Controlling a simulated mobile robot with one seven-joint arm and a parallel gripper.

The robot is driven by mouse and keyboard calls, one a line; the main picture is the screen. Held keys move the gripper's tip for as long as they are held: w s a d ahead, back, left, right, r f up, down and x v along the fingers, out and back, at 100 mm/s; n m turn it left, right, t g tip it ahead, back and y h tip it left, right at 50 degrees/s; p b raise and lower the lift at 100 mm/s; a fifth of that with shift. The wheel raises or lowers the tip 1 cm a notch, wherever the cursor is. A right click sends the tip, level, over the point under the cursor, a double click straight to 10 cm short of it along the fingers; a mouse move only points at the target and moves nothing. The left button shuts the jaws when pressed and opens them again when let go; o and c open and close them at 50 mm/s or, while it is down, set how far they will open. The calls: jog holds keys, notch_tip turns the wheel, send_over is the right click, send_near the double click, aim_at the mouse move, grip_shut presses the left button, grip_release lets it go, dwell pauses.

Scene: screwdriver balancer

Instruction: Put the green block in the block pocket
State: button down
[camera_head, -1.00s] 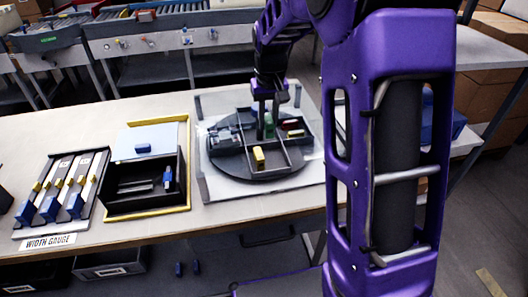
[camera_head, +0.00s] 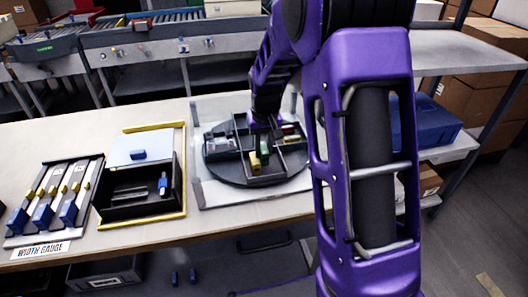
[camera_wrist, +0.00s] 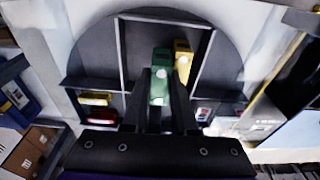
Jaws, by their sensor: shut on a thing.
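My gripper (camera_wrist: 160,95) is shut on the green block (camera_wrist: 160,82), with a finger on each side. In the head view the green block (camera_head: 265,147) shows below my wrist, close to the yellow block (camera_head: 254,163). The wrist view shows the yellow block (camera_wrist: 183,60) just right of the green one, between the same two divider walls. The round dark tray (camera_head: 222,176) has several walled compartments. The green block appears over or in the front-middle compartment; I cannot tell whether it touches the floor. No label shows which compartment is the block pocket.
Red and yellow pieces lie in a side compartment (camera_wrist: 97,108). Left of the tray stand a black bin (camera_head: 130,208) with a yellow-edged mat, a blue block (camera_head: 138,155) on a pale sheet, and the width gauge (camera_head: 40,248). The table front is clear.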

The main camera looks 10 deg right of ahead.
aim_at(264, 157)
jog(key=shift+s+f+b, duration=0.2)
jog(key=shift+s+f, duration=0.05)
jog(key=shift+f, duration=0.3)
jog(key=shift+s+f+b, duration=0.15)
jog(key=shift+s+f, duration=0.05)
jog(key=shift+f, duration=0.35)
jog(key=shift+w+f, duration=0.35)
jog(key=shift+f, duration=0.05)
jog(key=shift+r, duration=0.25)
jog(key=c, duration=0.7)
grip_release()
jog(key=shift+r+p, duration=0.4)
jog(key=shift+r, duration=0.2)
notch_tip(264, 157, up, 12)
jog(key=s+p, duration=0.1)
jog(key=shift+s+p, duration=0.2)
jog(key=shift+p, duration=0.15)
jog(key=shift+r, duration=0.1)
